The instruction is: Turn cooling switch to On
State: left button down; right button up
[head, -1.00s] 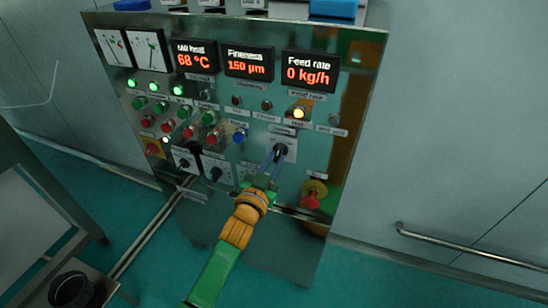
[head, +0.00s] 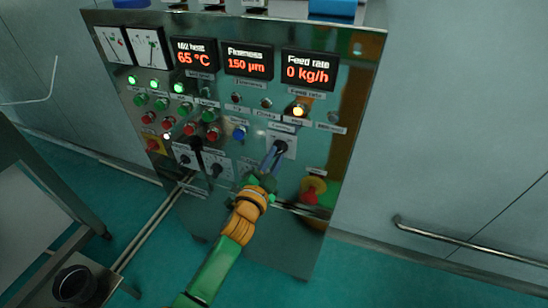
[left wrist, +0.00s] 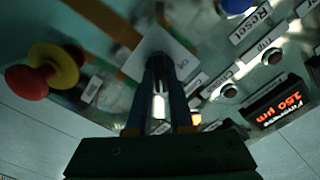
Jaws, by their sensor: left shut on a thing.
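The cooling switch (head: 281,147) is a dark rotary knob on a white plate, on the right half of the shiny control panel. In the left wrist view the knob (left wrist: 157,63) shows at the fingertips, with part of an "On" label beside it on the plate. My left gripper (head: 273,157) comes from below and is shut on the knob, its two bluish fingers on either side of it. The fingers also show in the left wrist view (left wrist: 159,80). They hide part of the knob, so I cannot tell its exact setting. My right gripper is not in view.
A red emergency stop button (head: 308,197) on a yellow base sits right of and below the switch. A blue button (head: 239,133) is at its left. Other rotary switches (head: 216,170) are further left. A handrail (head: 470,249) runs along the right wall.

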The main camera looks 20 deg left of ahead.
pick_arm(q)
jog(key=shift+r, duration=0.25)
jog(key=c, duration=1.1)
grip_release()
jog(key=o, duration=0.3)
jog(key=shift+w+f, duration=0.1)
jog(key=shift+f, duration=0.1)
jog(key=s, duration=0.7)
jog(key=shift+b, duration=0.3)
jog(key=shift+a, duration=0.1)
